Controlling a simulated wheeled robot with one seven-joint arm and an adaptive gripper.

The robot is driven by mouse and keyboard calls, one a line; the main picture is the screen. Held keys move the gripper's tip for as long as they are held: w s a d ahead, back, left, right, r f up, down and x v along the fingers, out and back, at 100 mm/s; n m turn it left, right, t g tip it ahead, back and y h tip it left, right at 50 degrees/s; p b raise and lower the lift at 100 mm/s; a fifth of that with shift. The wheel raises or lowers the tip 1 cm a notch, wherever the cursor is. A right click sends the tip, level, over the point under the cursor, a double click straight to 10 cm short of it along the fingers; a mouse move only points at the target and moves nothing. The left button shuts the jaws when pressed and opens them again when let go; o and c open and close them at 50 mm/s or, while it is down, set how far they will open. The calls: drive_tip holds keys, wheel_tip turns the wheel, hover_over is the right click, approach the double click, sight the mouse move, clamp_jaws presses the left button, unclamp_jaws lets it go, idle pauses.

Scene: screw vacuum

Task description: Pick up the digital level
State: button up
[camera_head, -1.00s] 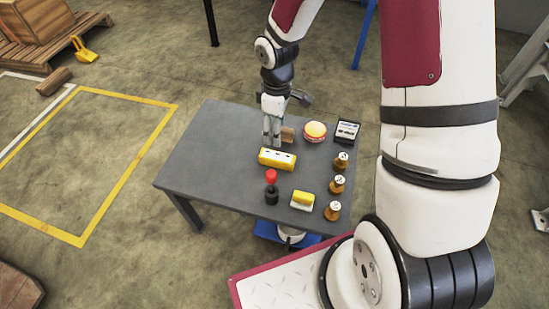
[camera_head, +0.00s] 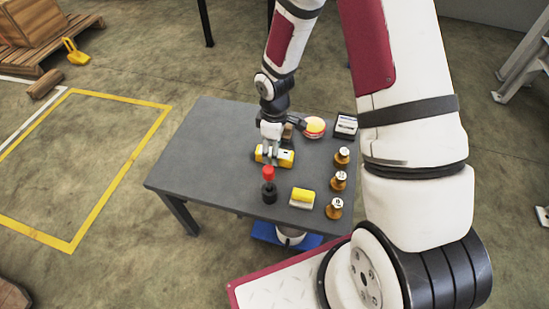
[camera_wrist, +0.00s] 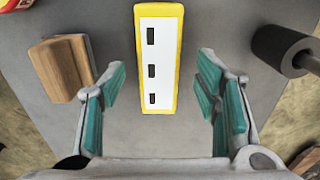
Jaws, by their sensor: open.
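The digital level, a yellow bar with a white face and three dark slots, lies on the grey table. It shows in the wrist view (camera_wrist: 158,65) and, partly covered by my gripper, in the head view (camera_head: 287,159). My gripper (camera_head: 269,156) is right over it, pointing down. In the wrist view, my gripper (camera_wrist: 160,88) is open, with one teal-padded finger on each side. The level's near end reaches between the fingers, with clear gaps on both sides. Neither finger appears to touch it.
A wooden block (camera_wrist: 62,67) lies close to the left finger in the wrist view. A red-topped black tool (camera_head: 268,188) stands nearby. A round red-yellow item (camera_head: 314,126), a dark box (camera_head: 346,125), several brass weights (camera_head: 339,181) and a yellow-white block (camera_head: 302,197) line the right side. The table's left (camera_head: 200,150) is clear.

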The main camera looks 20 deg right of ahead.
wheel_tip(320, 180, down, 3)
drive_tip(key=shift+r+b, duration=0.1)
drive_tip(key=shift+b, duration=0.4)
clamp_jaws()
